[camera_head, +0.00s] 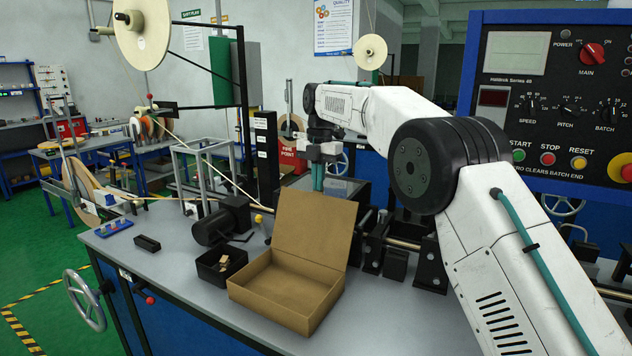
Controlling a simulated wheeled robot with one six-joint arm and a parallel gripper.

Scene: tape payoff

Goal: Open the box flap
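A brown cardboard box (274,294) sits on the grey bench top near its front edge. Its flap (313,228) stands up from the back edge, leaning back, and the inside of the box looks empty. My gripper (318,180) is behind the upper edge of the flap, pointing down. The flap hides the fingertips, so I cannot tell whether they touch it or how far apart they are.
A small black bin (220,266) with light pieces in it stands left of the box. A dark motor (222,220) is behind the bin. Black blocks and rails (400,250) lie right of the box. A control panel (555,100) stands at the right.

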